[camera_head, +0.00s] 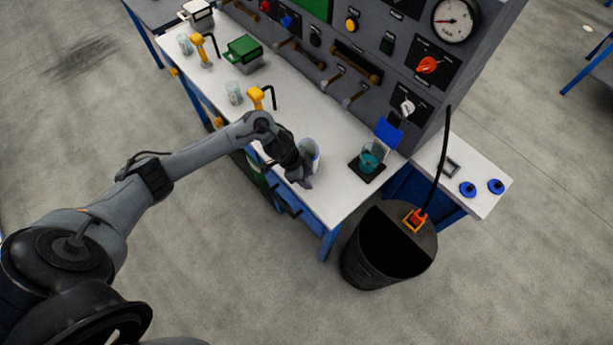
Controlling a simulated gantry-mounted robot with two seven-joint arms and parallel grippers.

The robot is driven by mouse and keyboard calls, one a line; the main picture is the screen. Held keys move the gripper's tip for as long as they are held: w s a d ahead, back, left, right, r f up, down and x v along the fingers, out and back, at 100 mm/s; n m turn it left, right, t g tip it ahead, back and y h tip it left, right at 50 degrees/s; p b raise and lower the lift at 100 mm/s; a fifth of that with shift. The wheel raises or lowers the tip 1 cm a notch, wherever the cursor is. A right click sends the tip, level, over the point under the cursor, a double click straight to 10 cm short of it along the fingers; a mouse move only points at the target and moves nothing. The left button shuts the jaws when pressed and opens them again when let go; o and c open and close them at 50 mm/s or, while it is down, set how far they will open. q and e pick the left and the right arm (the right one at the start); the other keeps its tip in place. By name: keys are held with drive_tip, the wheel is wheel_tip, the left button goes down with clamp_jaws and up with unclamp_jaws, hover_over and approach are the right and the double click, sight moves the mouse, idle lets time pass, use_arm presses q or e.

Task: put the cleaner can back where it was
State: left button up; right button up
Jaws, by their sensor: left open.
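A white and blue can (311,148), which looks like the cleaner can, stands on the white worktop (345,200) near its front edge. My left gripper (302,180) is open at the can's near left side and hides part of it. I cannot tell whether the fingers are around the can or only beside it, or whether they touch it. My right gripper is not in view.
A beaker with teal liquid (371,157) stands on a dark plate to the right. A black bin (385,255) stands below the bench's right end. Yellow taps (256,97), glass jars (234,93) and a green box (243,50) stand further left. A grey control panel (385,65) rises behind.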

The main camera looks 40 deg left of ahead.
use_arm(q)
drive_tip(key=p+v, duration=0.2)
drive_tip(key=v, duration=0.9)
drive_tip(key=s+d+t, duration=0.2)
drive_tip(key=d+t, duration=0.2)
drive_tip(key=d, duration=1)
drive_tip(key=s+a+r+n+g+y, duration=0.1)
drive_tip(key=s+n, duration=0.3)
drive_tip(key=s, duration=0.4)
drive_tip(key=s+a+r+n+g+y, duration=0.2)
drive_tip(key=s+n, duration=0.2)
drive_tip(key=s, duration=0.4)
drive_tip(key=shift+s+n, duration=0.3)
drive_tip(key=shift+s, duration=0.05)
drive_tip(key=shift+a+p, duration=0.1)
drive_tip(key=shift+p, duration=0.2)
wheel_tip(320, 180, up, 25)
drive_tip(key=p, duration=2.5)
